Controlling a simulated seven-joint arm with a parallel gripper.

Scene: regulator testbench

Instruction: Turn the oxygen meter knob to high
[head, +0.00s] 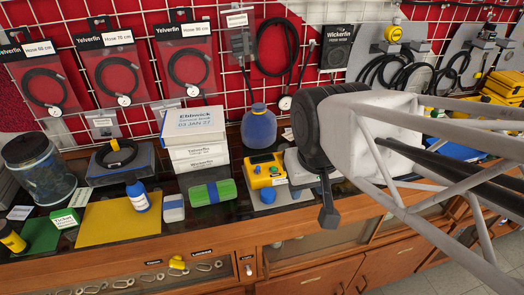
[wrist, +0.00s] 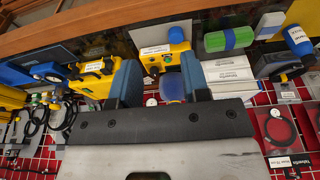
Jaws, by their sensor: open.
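A yellow meter with a small display (head: 264,170) stands on the bench left of my gripper (head: 328,212) in the head view. It also shows in the wrist view (wrist: 153,60), upside down, beyond the gap between my fingers, with a white label and a green round part. Its label is too small to read, and I cannot make out a knob setting. In the wrist view my gripper (wrist: 160,82) is open, its two blue-grey fingers apart with nothing between them. A second yellow device (wrist: 92,78) is partly behind the left finger.
White boxes (head: 195,130), a blue round container (head: 258,127) and a green-and-blue block (head: 213,191) stand close by. Hoses (head: 189,65) hang on the grid behind.

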